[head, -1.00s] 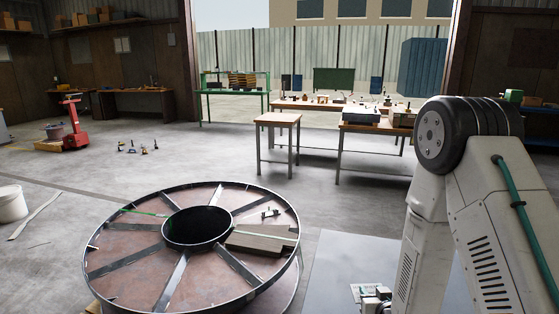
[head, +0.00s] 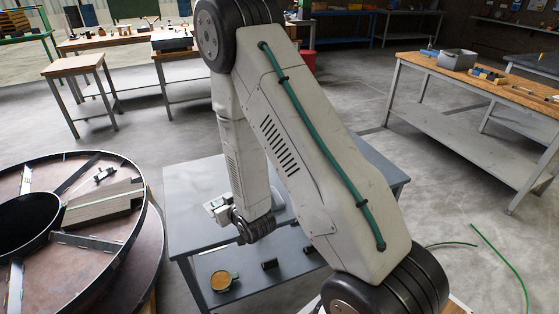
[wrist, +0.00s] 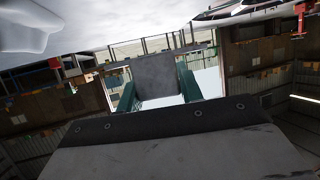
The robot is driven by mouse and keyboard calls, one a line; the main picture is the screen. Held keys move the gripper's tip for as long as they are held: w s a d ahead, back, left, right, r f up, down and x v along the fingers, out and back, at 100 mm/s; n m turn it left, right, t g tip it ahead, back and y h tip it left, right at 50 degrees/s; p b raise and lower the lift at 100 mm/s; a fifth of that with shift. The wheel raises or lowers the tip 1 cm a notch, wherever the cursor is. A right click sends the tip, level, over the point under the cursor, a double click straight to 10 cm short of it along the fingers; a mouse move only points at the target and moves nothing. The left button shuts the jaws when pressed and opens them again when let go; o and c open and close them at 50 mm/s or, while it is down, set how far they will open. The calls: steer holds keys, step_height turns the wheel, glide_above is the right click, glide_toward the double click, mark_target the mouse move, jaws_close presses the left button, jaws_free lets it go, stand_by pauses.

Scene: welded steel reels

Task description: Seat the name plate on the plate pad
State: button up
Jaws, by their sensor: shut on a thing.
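In the wrist view my gripper (wrist: 157,88) has two green fingers, shut on the edges of a flat grey square plate (wrist: 156,74), which I take as the name plate. The plate is held out in the air, with the hall behind it. In the head view my arm's lower end is over the grey bench (head: 185,190), and a small pale piece (head: 214,206) shows at its wrist, too small to make out. The big steel reel (head: 137,245) lies at the left, with a pale block (head: 105,207) between its spokes. I cannot single out the plate pad.
A wooden-topped workbench (head: 490,85) stands at the right. A small wooden table (head: 73,64) stands behind the reel. A green hose (head: 500,262) lies on the floor at right.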

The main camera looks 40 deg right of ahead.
steer(key=s+d+f+m+g+h, duration=0.1)
steer(key=s+d+m+h, duration=0.15)
steer(key=d, duration=0.85)
steer(key=s+d+f+m+h, duration=0.2)
steer(key=s+d, duration=0.2)
steer(key=d, duration=0.6)
steer(key=s+d+f+n, duration=0.1)
steer(key=s+d+f, duration=0.1)
steer(key=s+d, duration=0.9)
steer(key=shift+s+d+y, duration=0.35)
steer(key=shift+s, duration=0.8)
steer(key=w+d, duration=0.2)
steer(key=w, duration=0.2)
steer(key=w+d+f, duration=0.1)
steer(key=w+d, duration=0.2)
steer(key=w, duration=0.1)
steer(key=w+d, duration=0.3)
steer(key=w, duration=0.1)
steer(key=shift+w+d+f, duration=0.2)
steer(key=shift+w, duration=0.2)
steer(key=shift+w+d+f, duration=0.1)
steer(key=shift+w+f, duration=0.1)
steer(key=shift+f, duration=0.6)
steer(key=shift+w+d+f, duration=0.1)
steer(key=shift+w+f, duration=0.05)
steer(key=shift+f, duration=0.65)
